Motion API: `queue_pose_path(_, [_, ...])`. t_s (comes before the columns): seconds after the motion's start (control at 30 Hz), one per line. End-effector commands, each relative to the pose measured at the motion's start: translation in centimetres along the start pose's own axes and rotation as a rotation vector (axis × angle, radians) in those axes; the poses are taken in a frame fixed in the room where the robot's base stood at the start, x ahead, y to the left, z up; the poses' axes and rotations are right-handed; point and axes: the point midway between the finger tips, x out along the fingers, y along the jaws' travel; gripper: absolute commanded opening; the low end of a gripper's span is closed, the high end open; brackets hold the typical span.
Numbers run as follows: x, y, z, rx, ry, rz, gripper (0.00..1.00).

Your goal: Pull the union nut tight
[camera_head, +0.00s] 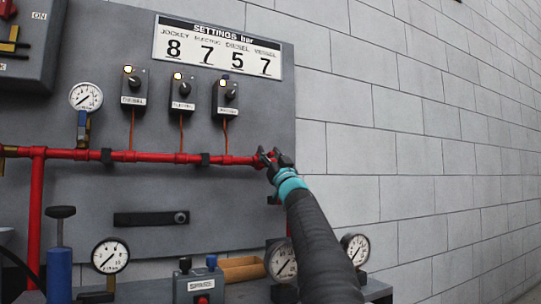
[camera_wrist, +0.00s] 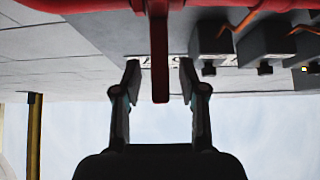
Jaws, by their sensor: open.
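A red pipe (camera_head: 145,156) runs across the grey panel, with small red fittings along it. It also crosses the top of the wrist view (camera_wrist: 75,5). My gripper (camera_head: 268,157) is at the right end of this pipe, and it hides the pipe end there. In the wrist view my gripper (camera_wrist: 159,70) is open, with one finger on each side of a narrow dark red bar (camera_wrist: 160,55) that hangs from a red fitting. Gaps show between bar and fingers. I cannot tell which fitting is the union nut.
A settings board (camera_head: 217,47) and several switch boxes (camera_head: 183,92) are above the pipe. A gauge (camera_head: 86,97) is at left; more gauges (camera_head: 283,262) stand below. A wooden tray (camera_head: 242,268) lies behind. The block wall (camera_head: 410,150) at right is bare.

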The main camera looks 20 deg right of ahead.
Motion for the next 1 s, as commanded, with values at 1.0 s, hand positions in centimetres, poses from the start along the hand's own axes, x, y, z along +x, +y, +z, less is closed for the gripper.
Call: queue_pose_path(1.0, [-9.6, 0.1, -4.0, -0.002, 0.001, 0.002, 0.42])
